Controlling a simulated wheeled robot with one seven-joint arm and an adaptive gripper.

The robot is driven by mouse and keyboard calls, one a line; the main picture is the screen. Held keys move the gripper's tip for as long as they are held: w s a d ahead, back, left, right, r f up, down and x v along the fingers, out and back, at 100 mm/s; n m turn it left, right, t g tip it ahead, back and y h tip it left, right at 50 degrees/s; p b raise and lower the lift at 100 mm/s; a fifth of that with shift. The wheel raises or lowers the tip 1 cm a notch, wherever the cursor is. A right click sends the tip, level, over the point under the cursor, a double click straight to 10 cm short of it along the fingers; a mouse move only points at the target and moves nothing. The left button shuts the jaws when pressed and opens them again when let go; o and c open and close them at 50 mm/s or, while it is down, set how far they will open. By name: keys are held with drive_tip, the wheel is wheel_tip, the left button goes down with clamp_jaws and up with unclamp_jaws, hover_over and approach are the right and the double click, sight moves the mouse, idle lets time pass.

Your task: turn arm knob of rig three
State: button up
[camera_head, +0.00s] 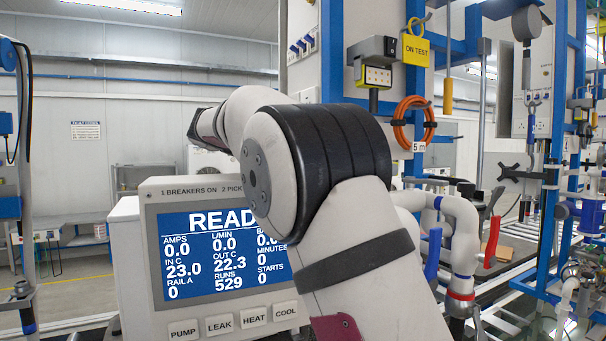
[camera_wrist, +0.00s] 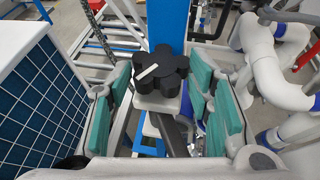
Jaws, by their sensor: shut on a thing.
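A black lobed knob (camera_wrist: 160,72) with a white pointer mark shows in the wrist view, on a grey mount in front of a blue post. The white mark points to the left and slightly down. My gripper (camera_wrist: 158,80) has its teal pads on either side of the knob and is shut on it. In the head view my arm hides the gripper and the knob. No rig number can be read in either view.
A console (camera_head: 165,285) with a blue screen (camera_head: 200,275), partly hidden by my arm, stands at the left. Its lower buttons read PUMP, LEAK, HEAT and COOL. White pipes (camera_head: 462,240) with red and blue levers stand close on the right. A yellow ON TEST tag (camera_head: 416,50) hangs above.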

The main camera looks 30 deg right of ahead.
drive_tip(key=shift+w+m+g, duration=0.1)
drive_tip(key=shift+m+g, duration=0.3)
drive_tip(key=shift+g, duration=0.2)
drive_tip(key=o, duration=1.1)
drive_tip(key=shift+o, duration=0.2)
drive_tip(key=v, duration=1.2)
